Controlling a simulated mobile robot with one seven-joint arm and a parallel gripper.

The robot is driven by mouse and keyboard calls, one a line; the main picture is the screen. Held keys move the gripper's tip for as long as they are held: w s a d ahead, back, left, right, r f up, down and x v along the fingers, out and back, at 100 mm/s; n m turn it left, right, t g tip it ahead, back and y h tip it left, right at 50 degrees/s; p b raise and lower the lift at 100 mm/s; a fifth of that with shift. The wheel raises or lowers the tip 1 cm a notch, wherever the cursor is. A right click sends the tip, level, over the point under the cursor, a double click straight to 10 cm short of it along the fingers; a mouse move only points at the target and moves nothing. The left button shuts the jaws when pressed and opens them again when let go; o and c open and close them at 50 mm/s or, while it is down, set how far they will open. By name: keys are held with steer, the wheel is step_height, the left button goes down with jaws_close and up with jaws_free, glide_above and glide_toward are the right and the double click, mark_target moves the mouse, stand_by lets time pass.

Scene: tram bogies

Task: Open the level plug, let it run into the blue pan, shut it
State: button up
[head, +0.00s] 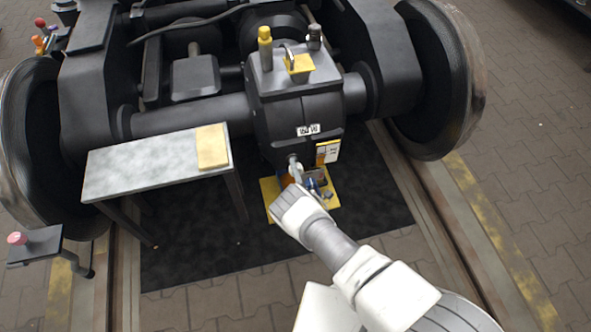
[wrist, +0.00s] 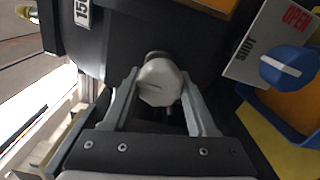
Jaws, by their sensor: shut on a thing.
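The level plug (wrist: 158,82) is a pale grey, many-sided knob on the dark gearbox (head: 296,110). In the wrist view my gripper (wrist: 160,98) has one finger on each side of it and is shut on it. In the head view my gripper (head: 295,172) is low at the gearbox's front and mostly hides the plug. The blue pan (wrist: 292,128) shows its rim and an orange-yellow inside at the lower right of the wrist view. Whether any liquid runs is not visible.
A plate marked OPEN and SHUT (wrist: 246,68) with a blue knob (wrist: 289,67) is right of the plug. A yellow base (head: 270,197) lies below on the dark mat (head: 210,250). A grey bench (head: 140,165) with a tan block (head: 212,147) stands left. Wheels flank the gearbox.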

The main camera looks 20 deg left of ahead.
steer(key=shift+n, duration=0.5)
steer(key=o, duration=1.4)
steer(key=shift+c, duration=0.2)
steer(key=shift+s+d, duration=0.1)
